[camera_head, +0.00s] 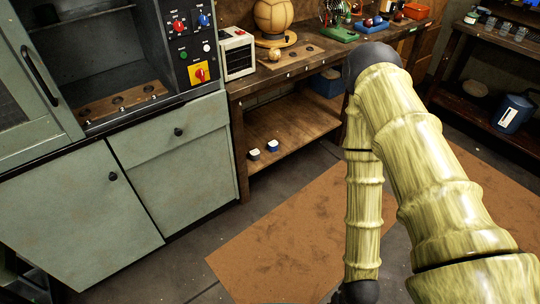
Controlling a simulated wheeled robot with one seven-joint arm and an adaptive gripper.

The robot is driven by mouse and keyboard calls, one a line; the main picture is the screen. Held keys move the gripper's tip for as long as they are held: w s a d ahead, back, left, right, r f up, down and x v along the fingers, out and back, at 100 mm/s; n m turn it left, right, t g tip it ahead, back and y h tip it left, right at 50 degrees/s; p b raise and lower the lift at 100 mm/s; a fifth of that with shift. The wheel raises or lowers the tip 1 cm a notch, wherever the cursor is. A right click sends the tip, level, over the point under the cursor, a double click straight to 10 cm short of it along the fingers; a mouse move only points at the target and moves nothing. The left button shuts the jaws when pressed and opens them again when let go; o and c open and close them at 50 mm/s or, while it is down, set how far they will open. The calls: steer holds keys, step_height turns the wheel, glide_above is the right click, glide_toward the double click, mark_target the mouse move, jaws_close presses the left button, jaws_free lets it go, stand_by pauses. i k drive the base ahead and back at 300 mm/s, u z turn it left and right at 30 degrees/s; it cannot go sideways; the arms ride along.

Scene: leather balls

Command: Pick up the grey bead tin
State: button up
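A small grey tin with a pale lid (254,154) stands on the lower shelf of the wooden workbench, near the shelf's front left end. It looks like the grey bead tin. A similar small blue tin with a pale lid (272,146) stands close to its right. My arm comes in from the lower right, bends at a dark joint at the top and runs down to the bottom edge. Only a dark part of it shows there, cut off by the frame. My gripper's fingers are not in view, well away from the tins.
The wooden workbench (238,104) has its top above the tins, with a leather ball (273,15) on it. A green cabinet (168,160) stands to the left. A brown mat (290,235) lies on the floor. A blue container (513,112) is at the right.

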mark_target(254, 154)
steer(key=u, duration=0.35)
steer(key=i, duration=1.05)
steer(key=z, duration=0.5)
steer(key=i, duration=0.6)
steer(key=z, duration=0.5)
